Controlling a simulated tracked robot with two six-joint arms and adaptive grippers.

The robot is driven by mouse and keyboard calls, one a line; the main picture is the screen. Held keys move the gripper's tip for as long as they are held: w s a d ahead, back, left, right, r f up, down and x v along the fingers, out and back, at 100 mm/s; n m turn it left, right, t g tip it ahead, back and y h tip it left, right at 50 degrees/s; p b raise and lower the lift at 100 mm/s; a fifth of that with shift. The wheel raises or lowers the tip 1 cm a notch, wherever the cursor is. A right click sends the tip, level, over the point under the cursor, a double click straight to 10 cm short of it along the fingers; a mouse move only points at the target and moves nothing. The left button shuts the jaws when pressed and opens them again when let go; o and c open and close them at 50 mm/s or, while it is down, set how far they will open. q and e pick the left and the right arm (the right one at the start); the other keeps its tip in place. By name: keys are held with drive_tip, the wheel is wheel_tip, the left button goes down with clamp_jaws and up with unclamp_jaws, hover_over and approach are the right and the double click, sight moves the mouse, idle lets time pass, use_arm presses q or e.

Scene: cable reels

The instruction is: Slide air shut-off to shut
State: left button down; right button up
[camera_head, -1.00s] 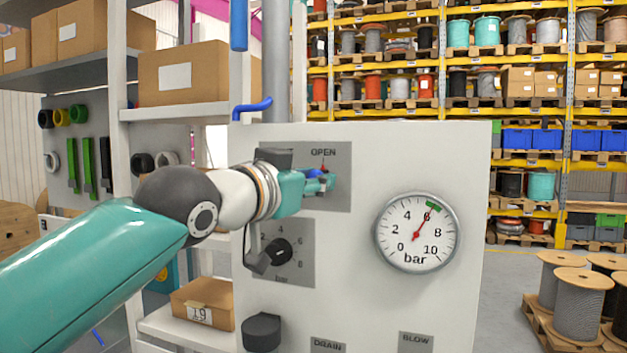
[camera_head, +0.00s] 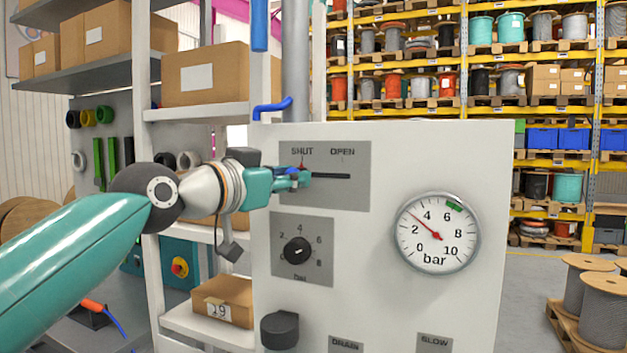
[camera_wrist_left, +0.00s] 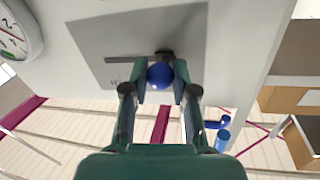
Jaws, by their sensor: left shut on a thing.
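The air shut-off is a grey plate (camera_head: 345,195) on a white panel, with a dark horizontal slot (camera_head: 332,176) and the labels SHUT and OPEN above it. Its slider has a blue knob (camera_wrist_left: 159,76), with a red pointer (camera_head: 301,167) under the word SHUT, at the left end of the slot. My left gripper (camera_head: 296,180) is shut on the blue knob, one finger on each side in the left wrist view. The gripper hides most of the knob in the head view. My right gripper is in neither view.
A round pressure gauge (camera_head: 437,233) on the panel has its red needle between 2 and 4. A black rotary knob (camera_head: 297,251) sits below the slider plate. Shelves with cardboard boxes (camera_head: 222,77) stand at left. A blue pipe handle (camera_head: 272,107) is above the panel.

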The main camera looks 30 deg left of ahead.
use_arm(q)
drive_tip(key=shift+a, duration=0.1)
drive_tip(key=c, duration=0.9)
unclamp_jaws()
drive_tip(key=shift+a, duration=0.15)
drive_tip(key=shift+s, duration=0.15)
drive_tip(key=s, duration=1.1)
drive_tip(key=shift+s+a, duration=0.35)
drive_tip(key=shift+s, duration=0.05)
drive_tip(key=shift+f, duration=0.1)
